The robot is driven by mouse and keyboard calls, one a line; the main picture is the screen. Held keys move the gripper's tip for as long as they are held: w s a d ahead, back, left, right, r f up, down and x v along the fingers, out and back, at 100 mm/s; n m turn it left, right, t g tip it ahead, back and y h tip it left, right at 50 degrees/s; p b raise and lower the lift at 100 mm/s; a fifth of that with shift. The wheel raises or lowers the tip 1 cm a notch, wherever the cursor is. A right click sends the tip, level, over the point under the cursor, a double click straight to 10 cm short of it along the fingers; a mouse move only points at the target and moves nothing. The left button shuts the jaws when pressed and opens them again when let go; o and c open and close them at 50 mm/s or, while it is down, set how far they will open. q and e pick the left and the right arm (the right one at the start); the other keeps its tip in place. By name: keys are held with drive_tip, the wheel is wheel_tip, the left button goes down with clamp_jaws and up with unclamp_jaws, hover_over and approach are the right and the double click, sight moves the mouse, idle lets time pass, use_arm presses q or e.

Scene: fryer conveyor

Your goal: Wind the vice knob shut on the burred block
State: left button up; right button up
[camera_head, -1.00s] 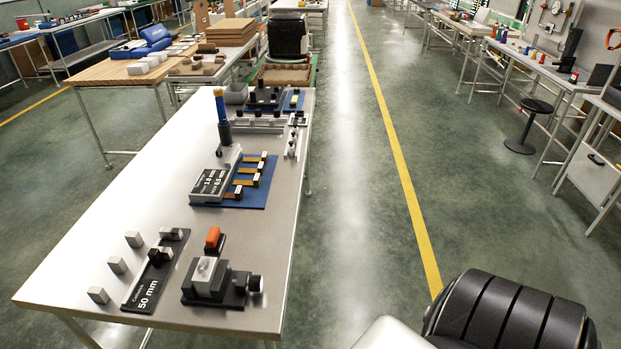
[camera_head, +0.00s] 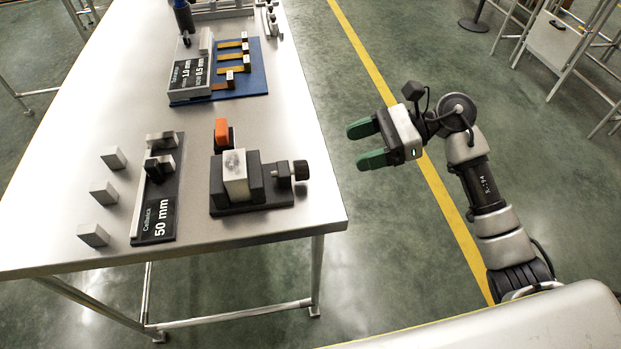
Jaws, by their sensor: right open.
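A dark vice (camera_head: 258,199) stands near the front right corner of the metal table. A pale metal block with a rough grey top (camera_head: 235,174) sits between its jaws; I cannot tell how tightly. The black vice knob (camera_head: 301,171) sticks out on the vice's right side, toward the table edge. My right gripper (camera_head: 364,145) is open and empty, with green fingers pointing left at the knob's side. It is beyond the table's right edge, apart from the knob. My left gripper is not in view.
An orange-handled tool (camera_head: 222,132) stands right behind the vice. A black "50 mm" gauge plate (camera_head: 155,212) and several small metal blocks (camera_head: 104,193) lie to the left. A blue mat (camera_head: 252,78) with brass-coloured strips lies farther back.

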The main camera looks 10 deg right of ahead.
sight(301, 170)
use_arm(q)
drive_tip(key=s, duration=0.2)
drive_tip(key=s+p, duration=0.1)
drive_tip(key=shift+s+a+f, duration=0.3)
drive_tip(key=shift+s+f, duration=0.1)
use_arm(e)
drive_tip(key=shift+n+h, duration=0.4)
drive_tip(key=x, duration=1)
drive_tip(key=shift+s+a, duration=0.15)
drive_tip(key=shift+s, duration=0.2)
